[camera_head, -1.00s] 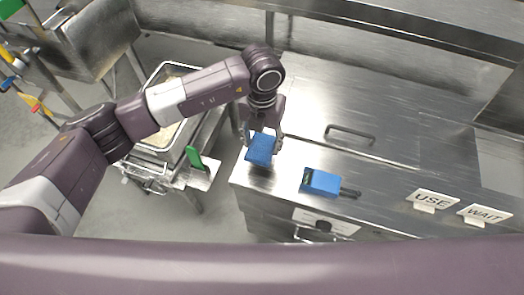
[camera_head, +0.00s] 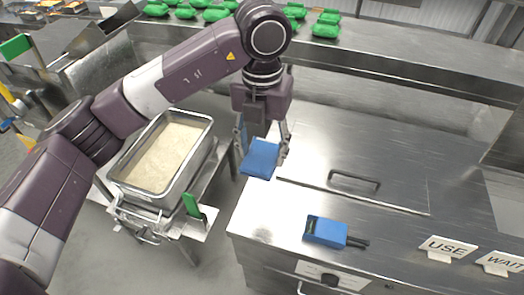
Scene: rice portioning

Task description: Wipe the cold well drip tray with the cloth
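A blue cloth (camera_head: 260,158) is between the fingers of my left gripper (camera_head: 262,145), which is shut on it and holds it near the left end of the steel counter. The cloth looks like a folded pad and appears to be above the steel; the exact gap is hard to tell. The steel counter top (camera_head: 400,215) has a lid with a dark handle (camera_head: 354,181). I cannot pick out the drip tray for certain. My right gripper is not in view.
A blue device with dark prongs (camera_head: 326,231) lies on the counter front. USE (camera_head: 447,247) and WAIT (camera_head: 500,262) signs stand at right. Green packets (camera_head: 325,25) lie on the back shelf.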

